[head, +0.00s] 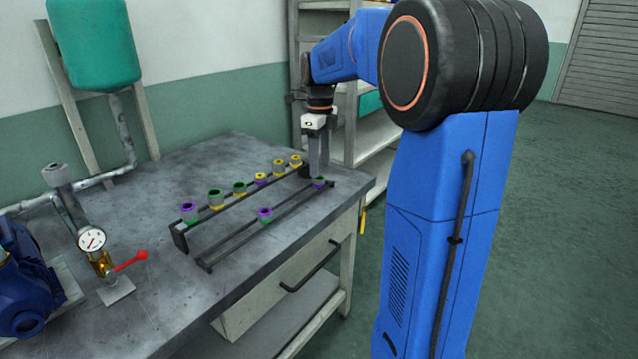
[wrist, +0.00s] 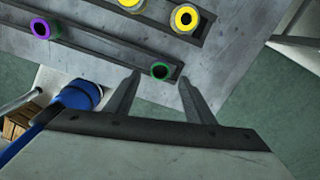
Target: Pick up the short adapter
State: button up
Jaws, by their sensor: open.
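A green-topped adapter (head: 319,182) stands at the right end of the near rack (head: 235,246). In the wrist view, its green ring (wrist: 161,71) shows between my fingertips. A purple-topped adapter with a green lower part (head: 265,215) stands further left on the same rack; its purple ring also shows in the wrist view (wrist: 44,29). Which adapter is the short one I cannot tell for certain. My gripper (head: 318,174) points down over the green-topped adapter. Its two fingers (wrist: 159,77) are apart, one on each side of the ring, with nothing held.
The back rack (head: 180,238) holds several adapters with purple, green and yellow tops. A gauge (head: 91,240) with a red-handled valve (head: 130,261) and a blue pump (head: 22,285) stand at the left. The bench edge lies close right of my gripper. Shelves stand behind.

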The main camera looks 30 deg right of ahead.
aim_at(320, 177)
jog(key=shift+f, duration=2)
jog(key=c, duration=1.2)
jog(key=shift+r, duration=0.1)
notch_tip(320, 177, up, 10)
jog(key=shift+f, duration=0.1)
